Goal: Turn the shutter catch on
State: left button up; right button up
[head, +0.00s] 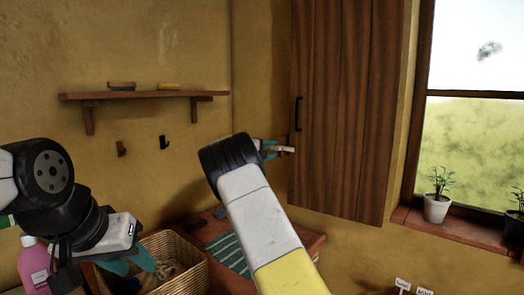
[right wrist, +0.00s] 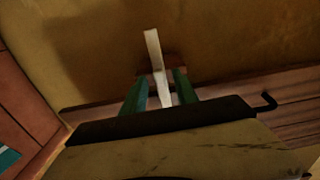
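The shutter catch is a pale lever (head: 285,149) at the left edge of the brown wooden shutter (head: 345,110). In the right wrist view the lever (right wrist: 155,60) stands between the two green fingers of my right gripper (right wrist: 158,88), with a gap on each side. That gripper is open around the catch; in the head view its teal fingers (head: 268,148) are partly hidden by my wrist. The lever's pivot is hard to make out. My left gripper (head: 130,264) is low at the left over a wicker basket, its teal fingers apart and empty.
A black handle (head: 298,113) is on the shutter just above the catch. A wall shelf (head: 145,95) and dark hooks (head: 164,143) are at the left. The basket (head: 190,278), a pink bottle (head: 34,266) and a striped cloth (head: 228,253) are below. A potted plant (head: 437,208) stands on the window sill.

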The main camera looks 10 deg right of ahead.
jog(key=v, duration=0.7)
jog(key=shift+s+a, duration=0.25)
jog(key=shift+a, duration=0.1)
jog(key=s+d+f+m+g+y, duration=0.3)
jog(key=s+d+m, duration=0.3)
jog(key=s+m, duration=0.3)
jog(key=s+d+f+m+g+y, duration=0.3)
jog(key=s+d+m+y, duration=0.15)
jog(key=s+m, duration=0.5)
jog(key=s+a+m+y, duration=0.3)
jog(key=s+a+m, duration=0.1)
jog(key=s+m, duration=0.4)
jog(key=s+a+m+y, duration=0.3)
jog(key=s+m, duration=0.5)
jog(key=s, duration=0.4)
jog(key=s+a+m+t+y, duration=0.1)
jog(key=s+a+m+y, duration=0.2)
jog(key=s+a+m, duration=0.3)
jog(key=s+m, duration=0.2)
jog(key=s, duration=0.2)
jog(key=shift+s+f+m, duration=0.3)
jog(key=shift+s+m, duration=0.05)
